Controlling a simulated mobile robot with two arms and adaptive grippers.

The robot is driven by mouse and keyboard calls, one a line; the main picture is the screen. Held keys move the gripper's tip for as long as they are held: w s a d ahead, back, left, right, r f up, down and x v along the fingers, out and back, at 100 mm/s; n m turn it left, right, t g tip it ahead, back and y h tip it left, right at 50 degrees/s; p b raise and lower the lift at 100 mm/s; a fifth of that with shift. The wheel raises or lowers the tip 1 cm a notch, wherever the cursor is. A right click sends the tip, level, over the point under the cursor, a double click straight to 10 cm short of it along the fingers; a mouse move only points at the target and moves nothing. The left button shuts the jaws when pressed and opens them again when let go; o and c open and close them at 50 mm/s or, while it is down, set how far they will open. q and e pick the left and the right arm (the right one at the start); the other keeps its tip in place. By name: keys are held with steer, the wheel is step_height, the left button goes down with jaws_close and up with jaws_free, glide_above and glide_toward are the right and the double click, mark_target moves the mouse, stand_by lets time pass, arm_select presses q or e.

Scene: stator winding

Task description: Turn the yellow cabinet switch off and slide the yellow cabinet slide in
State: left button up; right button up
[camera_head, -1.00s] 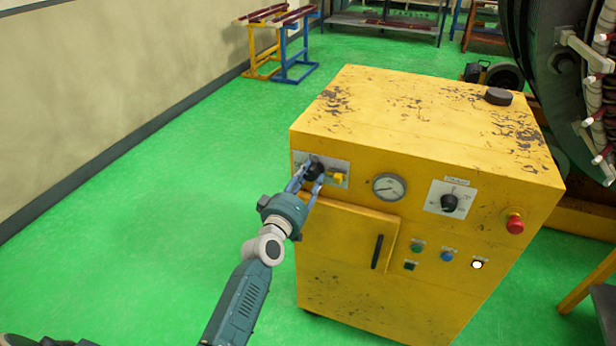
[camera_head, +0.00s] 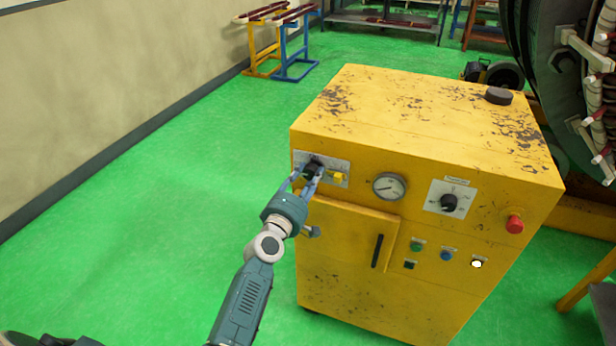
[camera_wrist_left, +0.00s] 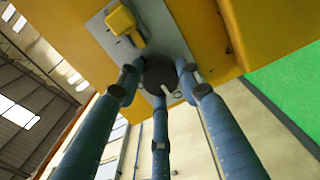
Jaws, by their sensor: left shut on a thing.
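The yellow cabinet (camera_head: 420,130) stands in the middle of the head view. A grey plate at its upper left front carries a dark round switch knob (camera_head: 313,164) and a small yellow slide (camera_head: 338,178) to its right. My left gripper (camera_head: 308,172) is shut on the knob. In the left wrist view its blue fingers (camera_wrist_left: 157,88) close around the dark knob (camera_wrist_left: 158,70), and the yellow slide (camera_wrist_left: 121,20) sticks out of a slot beside it, clear of the fingers. The fingers partly hide the knob. My right gripper is not in view.
The cabinet front also has a gauge (camera_head: 389,186), a rotary dial (camera_head: 448,202), a red button (camera_head: 515,223), several small buttons and a door with a dark handle (camera_head: 377,251). The green floor (camera_head: 140,260) to the left is clear. A large machine (camera_head: 570,80) stands at the right.

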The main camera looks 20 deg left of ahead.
arm_select(q)
steer(key=shift+s+d+f, duration=0.1)
steer(key=shift+d+f, duration=0.2)
steer(key=shift+f, duration=0.05)
steer(key=o, duration=1)
steer(key=shift+o, duration=0.7)
steer(key=shift+r, duration=0.15)
steer(key=shift+a, duration=0.1)
steer(key=shift+s, duration=0.35)
steer(key=s, duration=1.1)
